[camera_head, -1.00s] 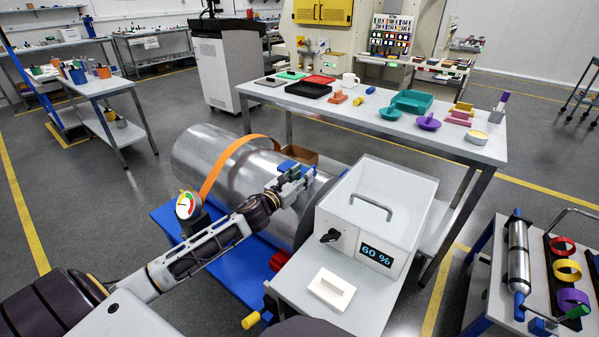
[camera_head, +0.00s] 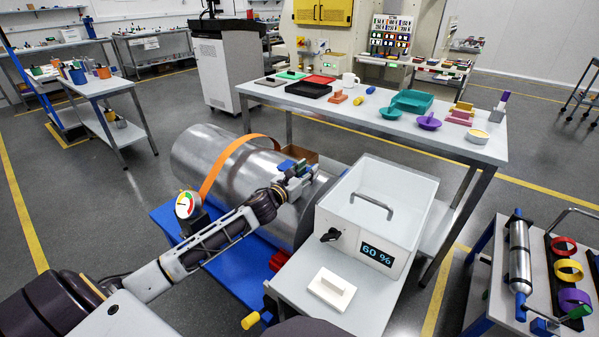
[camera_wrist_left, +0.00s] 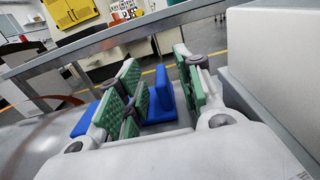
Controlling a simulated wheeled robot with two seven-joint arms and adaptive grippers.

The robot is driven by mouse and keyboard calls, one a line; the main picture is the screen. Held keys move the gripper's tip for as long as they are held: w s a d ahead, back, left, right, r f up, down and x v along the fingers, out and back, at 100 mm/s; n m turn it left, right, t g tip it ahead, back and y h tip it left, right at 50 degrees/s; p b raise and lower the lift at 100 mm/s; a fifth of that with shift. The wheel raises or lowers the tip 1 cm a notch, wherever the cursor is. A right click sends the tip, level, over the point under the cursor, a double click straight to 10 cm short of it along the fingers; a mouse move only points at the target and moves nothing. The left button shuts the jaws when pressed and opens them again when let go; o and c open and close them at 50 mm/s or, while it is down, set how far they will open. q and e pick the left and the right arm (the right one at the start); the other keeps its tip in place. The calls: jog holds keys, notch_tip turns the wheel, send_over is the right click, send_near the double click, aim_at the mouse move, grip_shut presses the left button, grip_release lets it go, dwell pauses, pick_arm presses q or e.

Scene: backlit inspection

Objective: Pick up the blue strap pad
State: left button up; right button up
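The blue strap pad (camera_wrist_left: 163,95) shows in the left wrist view as a flat blue piece with an upright rib, and in the head view a bit of its blue (camera_head: 286,164) shows beside my gripper, on top of the big metal cylinder (camera_head: 215,155). My left gripper (camera_head: 298,172) is over the cylinder's right end. In the left wrist view its green-padded fingers (camera_wrist_left: 160,88) stand apart, with the blue rib between them and a gap visible on the right side. The fingers hide part of the pad. My right gripper is not in view.
An orange strap (camera_head: 222,165) crosses the cylinder, with a round gauge (camera_head: 187,205) in front. A brown box (camera_head: 302,155) is just behind.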

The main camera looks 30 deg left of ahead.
pick_arm(q)
jog(key=shift+w+d, duration=0.15)
jog(key=shift+w, duration=1)
grip_shut()
